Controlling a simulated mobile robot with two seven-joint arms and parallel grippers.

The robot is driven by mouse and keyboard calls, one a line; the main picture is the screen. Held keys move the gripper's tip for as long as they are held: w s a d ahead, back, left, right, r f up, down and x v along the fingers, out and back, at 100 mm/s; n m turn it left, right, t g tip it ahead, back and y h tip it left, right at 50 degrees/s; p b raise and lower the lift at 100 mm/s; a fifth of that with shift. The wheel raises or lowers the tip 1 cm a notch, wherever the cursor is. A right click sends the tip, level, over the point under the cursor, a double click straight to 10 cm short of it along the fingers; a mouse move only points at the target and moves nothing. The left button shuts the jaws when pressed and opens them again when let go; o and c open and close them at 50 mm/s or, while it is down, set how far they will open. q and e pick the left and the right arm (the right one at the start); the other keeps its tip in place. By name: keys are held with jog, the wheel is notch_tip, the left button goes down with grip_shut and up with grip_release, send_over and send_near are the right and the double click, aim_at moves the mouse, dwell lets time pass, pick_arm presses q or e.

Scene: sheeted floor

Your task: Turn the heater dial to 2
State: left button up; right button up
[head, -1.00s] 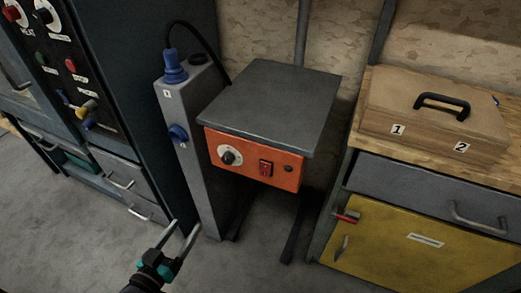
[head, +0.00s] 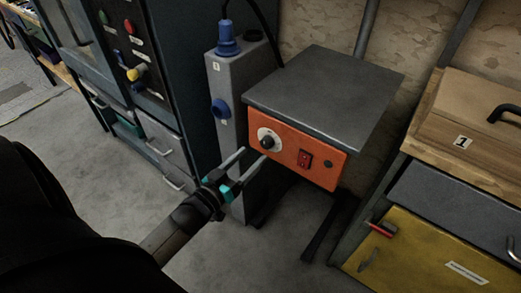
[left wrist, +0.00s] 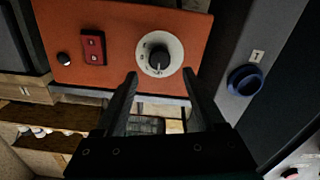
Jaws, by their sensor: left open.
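The heater (head: 320,95) is a box with a grey top and an orange front panel. Its dial (head: 267,142) is a black knob on a white round scale, at the panel's left in the head view. In the left wrist view the dial (left wrist: 159,57) is just beyond the fingertips, roughly centred between them. The scale's numbers are too small to read. My left gripper (head: 242,160) is open and empty, its fingers pointing at the panel just below and left of the dial, apart from the knob. My right gripper is not in view.
A red switch (head: 304,159) sits beside the dial. A grey post (head: 238,130) with a blue knob (head: 221,109) stands close to the left. A dark cabinet (head: 150,85) is further left, and a yellow-doored bench (head: 420,250) stands at the right.

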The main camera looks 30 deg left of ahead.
aim_at(264, 144)
pick_arm(q)
jog(key=w+b, duration=0.1)
jog(key=w, duration=0.2)
jog(key=shift+w+d+f, duration=0.1)
jog(key=shift+w, duration=0.1)
jog(key=shift+w+d, duration=0.1)
jog(key=shift+w, duration=0.75)
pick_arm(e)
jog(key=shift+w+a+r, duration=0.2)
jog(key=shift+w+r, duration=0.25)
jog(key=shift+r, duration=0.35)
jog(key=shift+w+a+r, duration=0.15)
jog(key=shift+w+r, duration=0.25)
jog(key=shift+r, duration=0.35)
pick_arm(q)
jog(key=shift+c, duration=0.3)
grip_shut()
